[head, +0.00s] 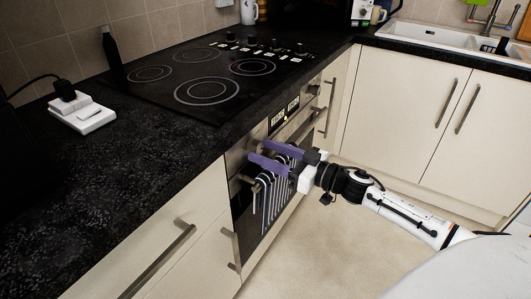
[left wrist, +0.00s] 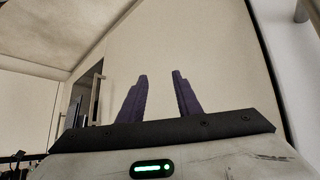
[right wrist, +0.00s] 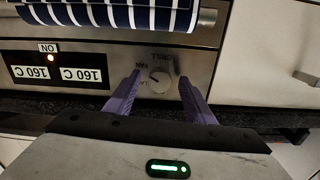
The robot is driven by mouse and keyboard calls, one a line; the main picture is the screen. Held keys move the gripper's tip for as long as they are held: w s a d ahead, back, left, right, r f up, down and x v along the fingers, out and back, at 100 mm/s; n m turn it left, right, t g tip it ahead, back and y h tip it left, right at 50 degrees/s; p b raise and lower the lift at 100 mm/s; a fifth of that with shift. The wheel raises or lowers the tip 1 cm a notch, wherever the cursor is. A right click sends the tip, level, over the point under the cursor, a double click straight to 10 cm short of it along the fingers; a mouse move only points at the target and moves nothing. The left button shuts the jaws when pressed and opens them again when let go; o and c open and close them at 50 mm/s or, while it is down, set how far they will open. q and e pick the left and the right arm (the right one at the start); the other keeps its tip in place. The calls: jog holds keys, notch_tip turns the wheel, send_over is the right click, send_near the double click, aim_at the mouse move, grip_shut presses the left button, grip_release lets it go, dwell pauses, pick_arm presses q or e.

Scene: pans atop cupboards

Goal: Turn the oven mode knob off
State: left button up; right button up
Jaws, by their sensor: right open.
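The oven mode knob (right wrist: 160,80) is a small round silver dial on the steel oven panel in the right wrist view, which is upside down. GRILL and other small markings ring it; I cannot tell where its pointer sits. My right gripper (right wrist: 160,75) is open, its purple fingers on either side of the knob; contact cannot be told. In the head view the right gripper (head: 258,151) is at the oven front, and its fingers hide the knob area. My left gripper (left wrist: 160,75) is open and empty before a cream panel, out of the head view.
A striped towel (head: 270,195) hangs on the oven handle close to my right gripper. The black hob (head: 205,75) is above; the floor (head: 315,240) before the oven is clear.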

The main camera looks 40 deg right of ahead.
jog(key=shift+w+a, duration=0.15)
jog(key=shift+w, duration=0.2)
jog(key=shift+c, duration=0.4)
jog(key=c, duration=1)
